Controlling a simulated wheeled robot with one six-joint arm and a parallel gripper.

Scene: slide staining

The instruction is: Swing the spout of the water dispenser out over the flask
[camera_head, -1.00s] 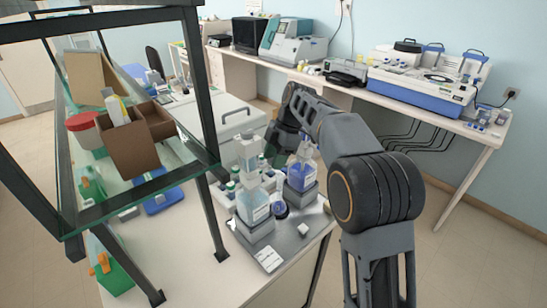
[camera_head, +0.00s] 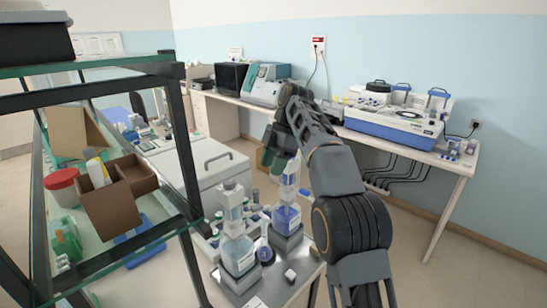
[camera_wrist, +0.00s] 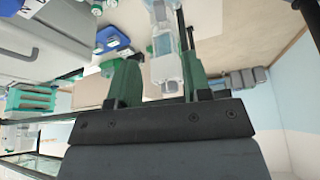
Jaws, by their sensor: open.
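Two bottle-top dispensers stand at the bench's front end. The left one (camera_head: 237,252) holds clear, pale liquid and looks like the water dispenser; the right one (camera_head: 287,217) holds blue-violet liquid. A small flask (camera_head: 265,254) with blue contents stands between them, nearer the left one. The spouts are too small to make out. In the wrist view, a clear dispenser head (camera_wrist: 166,70) shows between the spread fingers of my gripper (camera_wrist: 160,82); contact cannot be told.
A glass-shelved rack (camera_head: 185,150) with a brown box (camera_head: 112,208) stands close on the left. Small bottles and a white lidded box (camera_head: 205,175) lie behind the dispensers. A long wall bench (camera_head: 395,140) with instruments runs across the back.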

